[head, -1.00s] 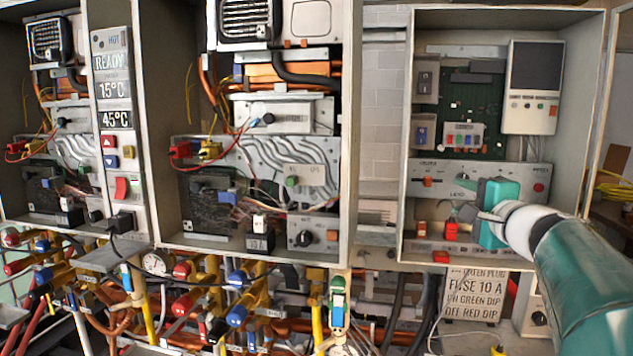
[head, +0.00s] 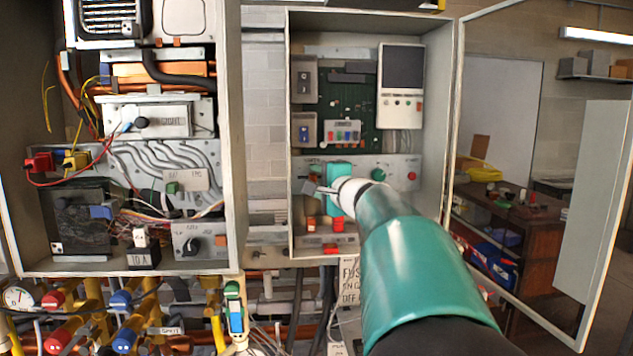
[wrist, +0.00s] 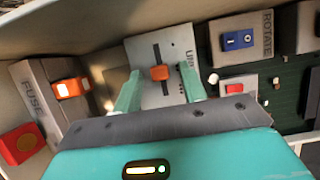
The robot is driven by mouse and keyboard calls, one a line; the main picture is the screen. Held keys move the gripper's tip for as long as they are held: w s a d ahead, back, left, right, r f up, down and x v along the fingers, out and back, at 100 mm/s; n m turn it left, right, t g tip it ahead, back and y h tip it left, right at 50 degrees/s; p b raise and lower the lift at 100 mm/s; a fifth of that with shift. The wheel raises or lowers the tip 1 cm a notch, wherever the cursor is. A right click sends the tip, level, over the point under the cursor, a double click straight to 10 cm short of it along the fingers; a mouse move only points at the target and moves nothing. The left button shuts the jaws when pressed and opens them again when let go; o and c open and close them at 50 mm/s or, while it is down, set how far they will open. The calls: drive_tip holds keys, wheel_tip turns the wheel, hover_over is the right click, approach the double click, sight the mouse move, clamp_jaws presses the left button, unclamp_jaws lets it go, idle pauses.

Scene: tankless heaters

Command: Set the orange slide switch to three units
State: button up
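The orange slide switch (wrist: 160,73) sits on a dark slot in a light grey plate (wrist: 178,48) lettered "UNI…", in the upper middle of the wrist view. The knob is near the middle of the visible slot. My gripper (wrist: 160,84) is open, with one teal finger on each side of the knob in the picture. Gaps show between the knob and both fingers; I cannot tell the depth. In the head view my gripper (head: 316,189) is at the left part of the right cabinet's lower panel (head: 372,163), and it covers the switch area.
In the wrist view, a blue rocker (wrist: 238,40) labelled ROTATE and a red switch (wrist: 240,88) are to the right. An orange-lit FUSE switch (wrist: 72,88) and a red button (wrist: 20,144) are to the left. The cabinet's open door (head: 540,160) is at the right.

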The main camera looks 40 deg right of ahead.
clamp_jaws()
drive_tip(key=shift+s+d, duration=0.5)
drive_tip(key=shift+d, duration=0.2)
drive_tip(key=shift+s+d, duration=0.45)
drive_tip(key=shift+d, duration=0.25)
drive_tip(key=shift+o, duration=0.2)
unclamp_jaws()
drive_tip(key=shift+d, duration=0.1)
drive_tip(key=v, duration=1.4)
drive_tip(key=shift+w, duration=0.1)
